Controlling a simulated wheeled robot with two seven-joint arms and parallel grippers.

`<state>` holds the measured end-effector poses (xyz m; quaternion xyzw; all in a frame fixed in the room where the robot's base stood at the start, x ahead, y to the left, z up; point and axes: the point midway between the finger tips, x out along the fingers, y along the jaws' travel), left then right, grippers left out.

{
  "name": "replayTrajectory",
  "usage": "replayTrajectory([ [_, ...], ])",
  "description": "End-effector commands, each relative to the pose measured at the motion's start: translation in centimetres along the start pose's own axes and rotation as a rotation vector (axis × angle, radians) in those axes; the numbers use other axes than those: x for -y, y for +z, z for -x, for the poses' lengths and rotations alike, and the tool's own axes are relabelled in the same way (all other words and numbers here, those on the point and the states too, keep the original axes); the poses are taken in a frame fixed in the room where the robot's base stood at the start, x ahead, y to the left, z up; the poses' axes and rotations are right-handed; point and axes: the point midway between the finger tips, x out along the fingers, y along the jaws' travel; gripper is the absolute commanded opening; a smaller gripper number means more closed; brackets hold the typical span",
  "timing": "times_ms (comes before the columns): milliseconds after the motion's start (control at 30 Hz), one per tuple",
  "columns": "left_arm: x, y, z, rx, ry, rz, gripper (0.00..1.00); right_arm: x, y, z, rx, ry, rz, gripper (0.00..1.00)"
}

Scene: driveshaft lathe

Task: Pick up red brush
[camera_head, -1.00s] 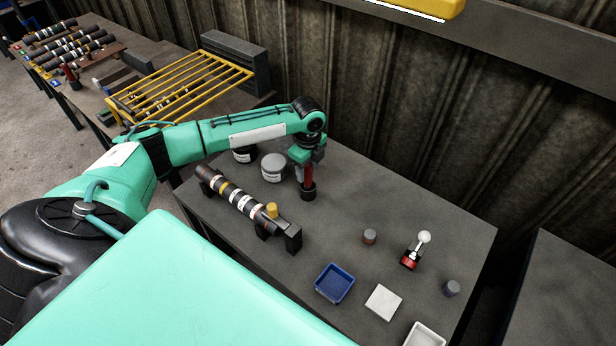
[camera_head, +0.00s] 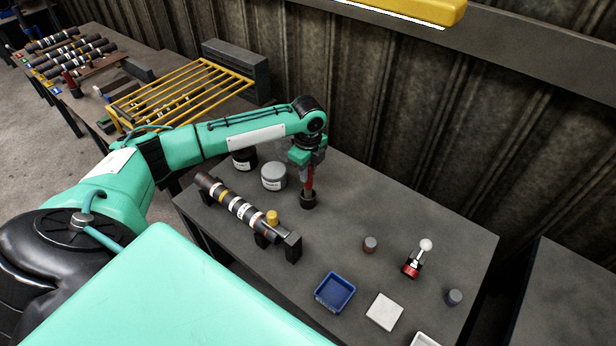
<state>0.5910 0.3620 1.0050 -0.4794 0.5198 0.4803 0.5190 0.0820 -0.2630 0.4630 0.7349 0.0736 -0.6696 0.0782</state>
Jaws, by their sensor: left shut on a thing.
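The red brush (camera_head: 309,179) stands about upright near the back of the dark table, with its red handle up. A round black piece (camera_head: 308,201) is at its lower end; I cannot tell whether this is part of the brush or a holder. My left gripper (camera_head: 309,166) comes down from above and is shut on the upper part of the red handle. The jaws hide the top of the brush. My right gripper is not in view.
A grey tin (camera_head: 273,176) and a black tin (camera_head: 244,159) stand left of the brush. A striped shaft (camera_head: 238,208) lies on supports in front. A blue tray (camera_head: 334,292), a white square (camera_head: 384,312) and a red-based tool (camera_head: 412,265) are at right.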

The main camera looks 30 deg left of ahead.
Motion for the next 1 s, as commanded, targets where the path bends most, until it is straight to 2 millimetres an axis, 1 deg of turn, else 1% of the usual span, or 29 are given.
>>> replayTrajectory([
  [33,0.1,0.1,0.8,0.001,-0.007,-0.001,0.01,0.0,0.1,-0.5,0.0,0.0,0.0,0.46],
  [167,0.1,0.1,3.5,0.001,-0.008,-0.001,0.01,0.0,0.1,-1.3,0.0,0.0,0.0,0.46],
  [500,0.1,0.0,12.5,0.001,-0.008,0.0,0.01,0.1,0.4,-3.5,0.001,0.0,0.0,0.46],
  [600,0.1,0.0,14.6,0.0,-0.006,0.0,0.01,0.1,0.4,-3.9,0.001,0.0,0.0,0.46],
  [700,0.1,0.0,16.1,-0.001,-0.004,-0.001,0.01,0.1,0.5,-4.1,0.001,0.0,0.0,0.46],
  [800,0.1,0.0,17.1,-0.001,-0.003,0.0,0.01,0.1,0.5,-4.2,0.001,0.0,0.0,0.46],
  [1000,0.0,0.0,17.7,0.0,-0.002,0.001,0.01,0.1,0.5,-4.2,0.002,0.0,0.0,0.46],
])
